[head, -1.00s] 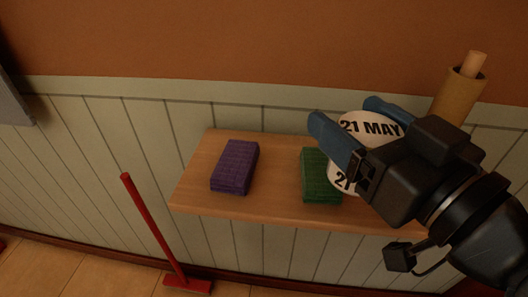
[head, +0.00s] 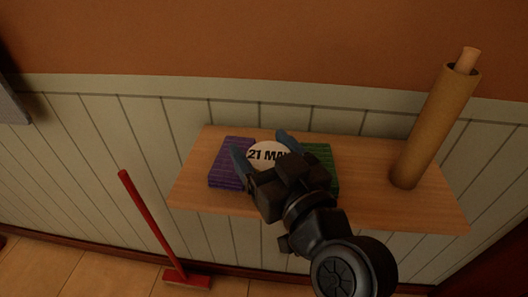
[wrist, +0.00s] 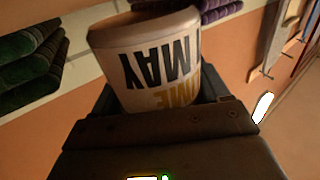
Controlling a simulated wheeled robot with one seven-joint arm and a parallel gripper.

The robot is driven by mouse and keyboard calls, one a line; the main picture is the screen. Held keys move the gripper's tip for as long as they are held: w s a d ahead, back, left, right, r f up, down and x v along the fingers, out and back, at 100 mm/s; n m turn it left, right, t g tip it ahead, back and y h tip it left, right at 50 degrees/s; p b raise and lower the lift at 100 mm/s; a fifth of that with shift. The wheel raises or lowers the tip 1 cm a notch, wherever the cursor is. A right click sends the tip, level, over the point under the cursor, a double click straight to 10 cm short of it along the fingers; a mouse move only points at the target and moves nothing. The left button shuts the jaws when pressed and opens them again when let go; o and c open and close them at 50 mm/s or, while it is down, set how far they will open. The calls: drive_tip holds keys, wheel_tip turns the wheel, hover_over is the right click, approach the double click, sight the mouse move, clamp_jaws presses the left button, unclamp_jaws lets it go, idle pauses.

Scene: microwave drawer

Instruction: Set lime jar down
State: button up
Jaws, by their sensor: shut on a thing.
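The lime jar (head: 263,155) is pale, with "21 MAY" on its round lid. In the wrist view the jar (wrist: 145,55) shows "MAY" and part of "LIME" on its side, upside down in the picture. My gripper (head: 259,147) is shut on it, with one blue finger on each side. In the head view the jar appears between the purple folded stack (head: 225,175) and the green folded stack (head: 322,160) on the wooden shelf (head: 370,200). My gripper hides the jar's lower part, so I cannot tell whether its base touches the shelf.
A tall tan tube (head: 432,125) holding a roll stands at the shelf's right. Bare shelf lies between the green stack and the tube. A red broom (head: 150,225) leans below the shelf's left. A panelled wall (head: 75,150) backs the shelf.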

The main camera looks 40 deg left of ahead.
drive_tip(key=shift+f, duration=0.35)
drive_tip(key=shift+f, duration=0.1)
drive_tip(key=o, duration=1.3)
drive_tip(key=shift+r, duration=0.2)
drive_tip(key=b+v, duration=0.2)
drive_tip(key=v, duration=1)
